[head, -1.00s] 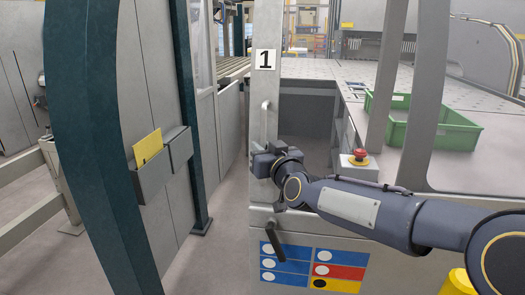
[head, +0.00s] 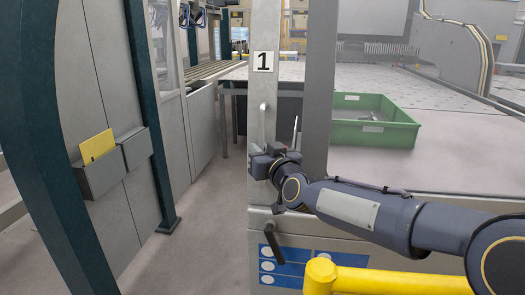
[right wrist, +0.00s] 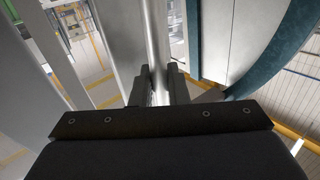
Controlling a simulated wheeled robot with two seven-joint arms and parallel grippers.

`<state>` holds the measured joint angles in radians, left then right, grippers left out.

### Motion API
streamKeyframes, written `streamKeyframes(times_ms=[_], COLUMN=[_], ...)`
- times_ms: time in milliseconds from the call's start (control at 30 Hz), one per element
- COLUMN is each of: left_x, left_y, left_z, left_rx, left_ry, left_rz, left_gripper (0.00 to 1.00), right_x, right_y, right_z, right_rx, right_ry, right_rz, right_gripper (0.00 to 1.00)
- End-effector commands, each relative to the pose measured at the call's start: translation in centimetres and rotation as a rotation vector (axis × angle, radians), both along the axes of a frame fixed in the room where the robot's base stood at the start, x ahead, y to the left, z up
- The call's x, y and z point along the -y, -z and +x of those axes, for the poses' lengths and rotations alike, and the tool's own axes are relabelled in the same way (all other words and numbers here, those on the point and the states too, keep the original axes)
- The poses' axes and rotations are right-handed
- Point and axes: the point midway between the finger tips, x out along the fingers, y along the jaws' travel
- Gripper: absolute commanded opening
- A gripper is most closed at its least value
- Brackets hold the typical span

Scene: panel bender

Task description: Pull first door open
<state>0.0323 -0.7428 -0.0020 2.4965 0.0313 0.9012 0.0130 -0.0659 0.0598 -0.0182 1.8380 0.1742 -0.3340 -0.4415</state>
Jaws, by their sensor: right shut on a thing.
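The first door (head: 288,225) carries a white label with a black 1 (head: 263,62) on its grey upright. Its vertical metal handle (head: 264,118) is on that upright, below the label. My right gripper (head: 264,162) is shut on the handle's lower part. In the right wrist view the handle bar (right wrist: 157,38) runs down between my two fingers (right wrist: 158,86). The black lever (head: 274,242) and blue panels show below my gripper. My left gripper is not in view.
A yellow rail (head: 400,281) stands at lower right, close under my right arm. A green tray (head: 368,122) lies on the machine table behind the door. Dark teal posts (head: 150,120) and a grey cabinet with a yellow card (head: 97,146) are at left. Floor between is clear.

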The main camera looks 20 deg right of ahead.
Motion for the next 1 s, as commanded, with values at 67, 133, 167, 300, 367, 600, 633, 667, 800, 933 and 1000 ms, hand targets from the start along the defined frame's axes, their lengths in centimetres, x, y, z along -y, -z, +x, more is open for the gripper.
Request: streamKeyframes(times_ms=[67,133,167,300,367,600,633,667,800,933,1000], left_x=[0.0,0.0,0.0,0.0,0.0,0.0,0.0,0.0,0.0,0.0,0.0], left_y=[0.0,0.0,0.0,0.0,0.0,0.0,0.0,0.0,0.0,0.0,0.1], left_z=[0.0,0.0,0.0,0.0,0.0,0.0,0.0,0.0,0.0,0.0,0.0], left_rx=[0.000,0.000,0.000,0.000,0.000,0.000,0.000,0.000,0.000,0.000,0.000], left_ry=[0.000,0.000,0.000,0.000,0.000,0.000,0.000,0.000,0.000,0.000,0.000], left_rz=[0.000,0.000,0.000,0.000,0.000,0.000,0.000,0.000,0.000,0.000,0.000], left_gripper=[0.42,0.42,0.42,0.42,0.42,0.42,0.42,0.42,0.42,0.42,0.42], right_x=[0.0,0.0,0.0,0.0,0.0,0.0,0.0,0.0,0.0,0.0,0.0], right_y=[0.0,0.0,0.0,0.0,0.0,0.0,0.0,0.0,0.0,-0.1,-0.1], right_z=[0.0,0.0,0.0,0.0,0.0,0.0,0.0,0.0,0.0,-0.5,-1.2], right_rx=[0.000,0.001,0.001,0.001,0.001,0.001,0.001,0.001,0.001,0.002,0.003], right_ry=[0.001,0.001,0.000,0.001,0.001,0.000,0.000,0.000,0.000,0.000,0.000], right_rz=[0.000,0.000,0.000,-0.001,-0.001,-0.001,-0.001,-0.001,-0.001,-0.001,-0.001], right_gripper=[0.00,0.00,0.00,0.00,0.00,0.34,0.34,0.34,0.34,0.34,0.34])
